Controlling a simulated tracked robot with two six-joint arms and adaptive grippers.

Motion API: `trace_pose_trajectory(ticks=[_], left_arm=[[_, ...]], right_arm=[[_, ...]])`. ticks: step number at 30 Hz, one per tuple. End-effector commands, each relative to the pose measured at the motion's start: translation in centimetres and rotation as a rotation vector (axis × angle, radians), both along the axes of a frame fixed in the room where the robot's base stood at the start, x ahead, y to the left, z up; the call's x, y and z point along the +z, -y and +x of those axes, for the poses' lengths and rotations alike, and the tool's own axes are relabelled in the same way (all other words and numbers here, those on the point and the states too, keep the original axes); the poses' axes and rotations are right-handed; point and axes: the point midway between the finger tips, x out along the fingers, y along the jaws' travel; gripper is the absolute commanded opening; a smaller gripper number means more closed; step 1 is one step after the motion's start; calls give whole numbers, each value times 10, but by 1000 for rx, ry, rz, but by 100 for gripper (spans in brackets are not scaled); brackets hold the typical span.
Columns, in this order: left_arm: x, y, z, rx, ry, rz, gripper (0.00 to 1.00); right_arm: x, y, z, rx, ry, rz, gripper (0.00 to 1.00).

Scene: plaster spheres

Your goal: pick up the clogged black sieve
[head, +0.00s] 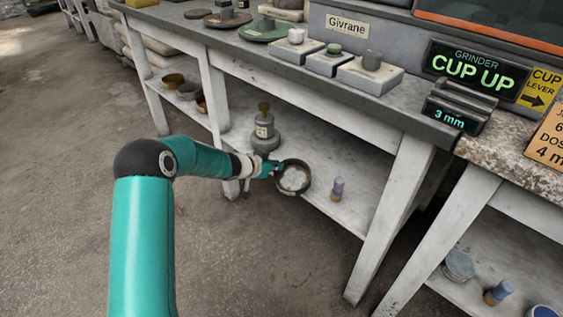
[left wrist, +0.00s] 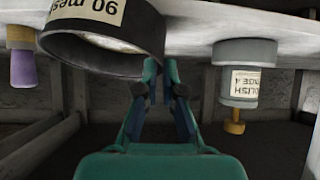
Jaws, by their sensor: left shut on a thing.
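The black sieve (head: 291,192) is a round dark ring with a pale, clogged-looking inside, at the lower shelf's front edge in the head view. In the left wrist view, the sieve (left wrist: 137,32) shows its dark wall with a white label partly reading "mes", cut off by the top of the frame. My left gripper (head: 277,168) reaches in from the left and is shut on the sieve's rim. In the left wrist view, the fingertips (left wrist: 162,72) are at the rim. I cannot tell whether the sieve touches the shelf. My right gripper is out of view.
A grey canister with a brass knob (head: 264,130) stands close behind my gripper. The lower shelf (head: 350,160) is bounded by table legs, with the worktop (head: 300,88) above.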

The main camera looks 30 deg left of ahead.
Motion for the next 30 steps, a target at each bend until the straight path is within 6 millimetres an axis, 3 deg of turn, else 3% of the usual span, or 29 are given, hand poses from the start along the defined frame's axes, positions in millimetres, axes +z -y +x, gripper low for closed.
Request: trace_pose_trajectory(ticks=[8,21,30], left_arm=[[15,-3,-16,0,4,-1,0],[55,-13,-85,-1,-1,1,0],[63,-14,-98,-2,-2,-1,0]], right_arm=[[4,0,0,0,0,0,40],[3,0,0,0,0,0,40],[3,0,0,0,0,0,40]])
